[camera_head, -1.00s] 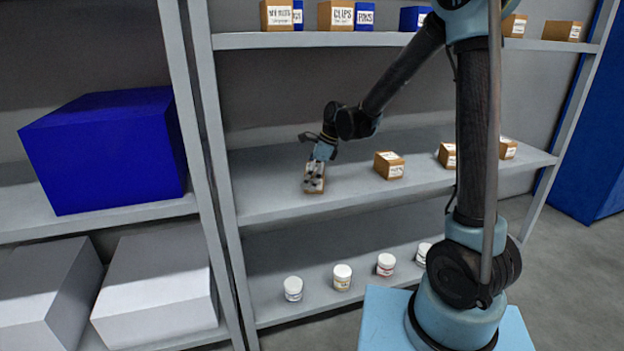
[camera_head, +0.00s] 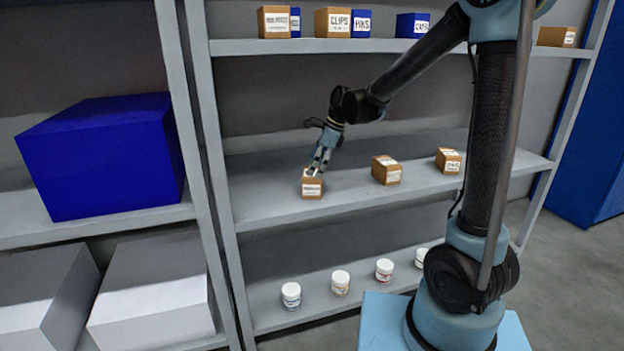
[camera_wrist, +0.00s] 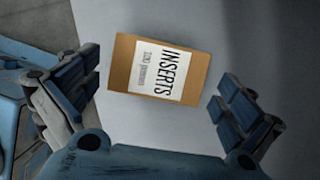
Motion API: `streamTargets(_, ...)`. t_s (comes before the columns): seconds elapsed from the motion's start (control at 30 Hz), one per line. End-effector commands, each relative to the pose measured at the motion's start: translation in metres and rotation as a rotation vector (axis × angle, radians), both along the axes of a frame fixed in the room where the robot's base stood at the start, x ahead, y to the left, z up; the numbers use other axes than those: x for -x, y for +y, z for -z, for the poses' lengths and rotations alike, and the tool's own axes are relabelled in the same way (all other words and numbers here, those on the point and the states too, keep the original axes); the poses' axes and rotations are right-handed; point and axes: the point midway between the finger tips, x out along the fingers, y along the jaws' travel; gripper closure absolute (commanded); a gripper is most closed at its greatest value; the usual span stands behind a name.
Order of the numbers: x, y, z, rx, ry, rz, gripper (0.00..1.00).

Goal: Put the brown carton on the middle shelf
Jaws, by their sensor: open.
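The brown carton (camera_head: 312,189) with a white label sits on the middle shelf (camera_head: 262,200), near its left end. In the wrist view the carton (camera_wrist: 133,66) shows its label, reading "INSERTS", and lies between and beyond the two spread fingers. My gripper (camera_head: 317,171) is open, just above and behind the carton's top in the head view. Neither finger appears to touch the carton in the wrist view. The gripper's fingertips hide part of the carton's top in the head view.
Two similar brown cartons (camera_head: 387,170) (camera_head: 448,160) stand to the right on the middle shelf. Brown and blue boxes line the top shelf (camera_head: 300,46). Several white jars (camera_head: 341,282) stand on the lower shelf. A shelf post (camera_head: 212,170) rises close to the left.

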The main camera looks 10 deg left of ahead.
Motion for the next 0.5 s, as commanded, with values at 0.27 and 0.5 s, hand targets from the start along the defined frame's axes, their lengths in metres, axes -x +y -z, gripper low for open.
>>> streamTargets(0.27,-0.003,-0.016,-0.037,0.000,0.000,0.001,0.00)
streamTargets(0.5,-0.003,-0.019,-0.047,0.000,0.000,0.000,0.00)
